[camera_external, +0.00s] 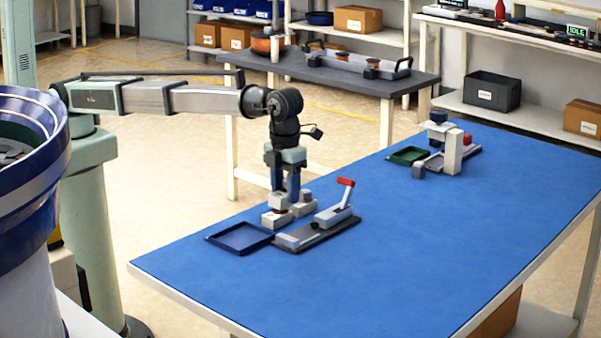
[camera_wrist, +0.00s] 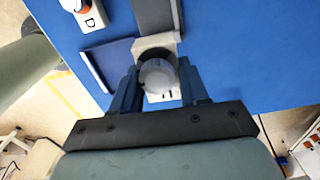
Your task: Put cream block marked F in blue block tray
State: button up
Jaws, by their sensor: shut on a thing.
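My gripper (camera_external: 290,195) points down over the blue table. In the wrist view my gripper (camera_wrist: 158,74) is shut on a cream block (camera_wrist: 152,42) with a round grey knob on top, between the two fingers. A dark mark shows on the block's near face, but I cannot read it. A second cream block (camera_wrist: 91,20), marked D, stands apart from it. The blue block tray (camera_external: 240,238) is empty, in front and to the left of my gripper. Its edge also shows in the wrist view (camera_wrist: 95,70). Whether the held block touches the table is unclear.
A grey fixture (camera_external: 318,232) with a red-handled lever (camera_external: 346,183) stands close to the right of the tray. A green tray (camera_external: 408,156) and another fixture (camera_external: 452,152) are at the far end. The front middle of the table is clear.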

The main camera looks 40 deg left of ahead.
jog(key=s+a, duration=0.4)
jog(key=a, duration=0.1)
send_near(242, 239)
jog(key=shift+n, duration=0.3)
jog(key=shift+f, duration=2.85)
jog(key=o, duration=1.3)
jog(key=shift+f, duration=0.15)
notch_tip(242, 239, up, 12)
jog(key=shift+r, duration=0.2)
